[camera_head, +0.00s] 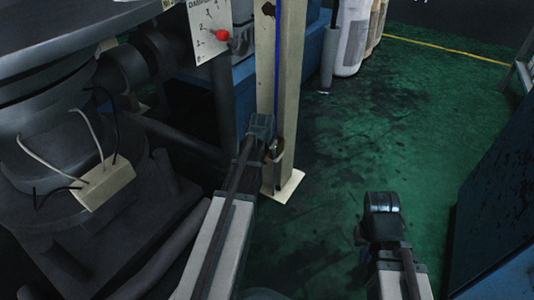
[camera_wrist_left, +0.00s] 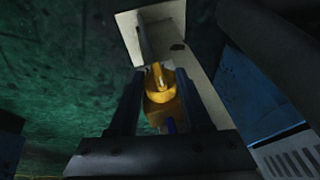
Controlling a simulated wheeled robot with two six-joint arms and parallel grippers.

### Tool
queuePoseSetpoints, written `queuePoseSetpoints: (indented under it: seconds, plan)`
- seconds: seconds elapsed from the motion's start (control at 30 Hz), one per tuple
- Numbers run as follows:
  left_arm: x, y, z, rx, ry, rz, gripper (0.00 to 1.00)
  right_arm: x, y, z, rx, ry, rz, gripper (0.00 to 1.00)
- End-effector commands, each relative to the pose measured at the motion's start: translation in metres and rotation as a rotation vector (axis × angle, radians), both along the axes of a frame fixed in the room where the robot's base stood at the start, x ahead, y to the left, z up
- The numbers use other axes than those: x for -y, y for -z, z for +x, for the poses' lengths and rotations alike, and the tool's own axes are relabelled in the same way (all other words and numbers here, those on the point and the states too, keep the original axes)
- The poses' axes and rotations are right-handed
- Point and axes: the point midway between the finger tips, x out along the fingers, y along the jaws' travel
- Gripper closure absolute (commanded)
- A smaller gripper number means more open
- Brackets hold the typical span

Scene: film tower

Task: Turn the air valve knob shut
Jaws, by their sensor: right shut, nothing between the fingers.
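The air valve shows a brass-yellow knob (camera_wrist_left: 160,78) in the left wrist view, in front of a pale post (camera_wrist_left: 150,38). In the head view the valve (camera_head: 276,149) is small and partly hidden by my left gripper (camera_head: 264,136), low on the same post. In the left wrist view the two dark fingers of my left gripper (camera_wrist_left: 160,85) stand apart, one on each side of the knob. I cannot tell whether they touch it. My right gripper (camera_head: 382,204) is shut and empty, above the green floor and away from the valve.
A grey machine with a cream box (camera_head: 104,184) and wires stands at left. A white scale plate with a red knob (camera_head: 222,35) is left of the post. A dark blue cabinet (camera_head: 497,195) stands at right. The green floor (camera_head: 350,140) between is clear.

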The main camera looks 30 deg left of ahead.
Motion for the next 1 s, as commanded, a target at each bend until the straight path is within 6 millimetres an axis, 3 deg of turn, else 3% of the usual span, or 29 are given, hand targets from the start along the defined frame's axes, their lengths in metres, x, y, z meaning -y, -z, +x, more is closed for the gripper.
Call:
queuePoseSetpoints:
  seconds: [0.03, 0.2, 0.53, 1.0]
  plan:
    - [0.0001, 0.0000, 0.0000, 0.000, 0.000, 0.000, 0.70, 0.0000, 0.0000, 0.0000, 0.000, 0.000, 0.000, 1.00]
    - [0.0002, 0.0000, 0.0000, 0.000, 0.000, 0.000, 1.00, 0.0000, 0.0001, 0.0000, 0.000, 0.000, 0.000, 1.00]
    - [-0.0016, 0.0001, 0.0009, -0.003, -0.001, -0.053, 1.00, 0.0000, -0.0015, 0.0000, 0.000, 0.000, 0.000, 1.00]
    - [-0.0076, 0.0031, 0.0021, -0.029, -0.001, -0.385, 1.00, 0.0000, 0.0040, 0.0000, 0.000, 0.000, 0.000, 1.00]
